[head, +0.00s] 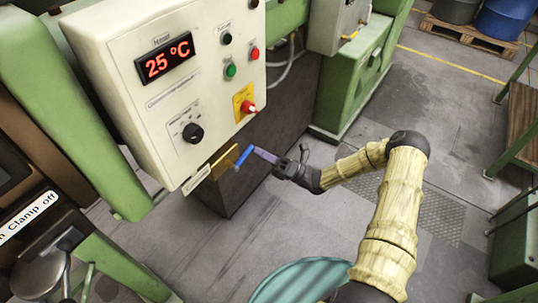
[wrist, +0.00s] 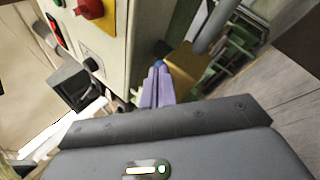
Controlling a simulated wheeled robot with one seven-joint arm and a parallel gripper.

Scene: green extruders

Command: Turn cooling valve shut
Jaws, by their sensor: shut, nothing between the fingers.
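The cooling valve has a blue lever handle (head: 243,156) and a brass-coloured body (head: 222,163), below the lower right edge of the control box. My gripper (head: 258,151) reaches in from the right, with its purple fingers at the upper right end of the blue handle. In the wrist view, the fingers of my gripper (wrist: 158,68) are together, with nothing between them. A small bit of the blue handle (wrist: 159,63) shows just beyond the tips, and the brass body (wrist: 187,70) is to their right. I cannot tell whether the fingers touch the handle.
The cream control box (head: 170,88) with a 25 °C display and several knobs overhangs the valve. A dark block (head: 240,185) stands behind and below it. Green machine frames (head: 350,95) flank the area. A teal round object (head: 300,280) is at the bottom. Open floor lies right.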

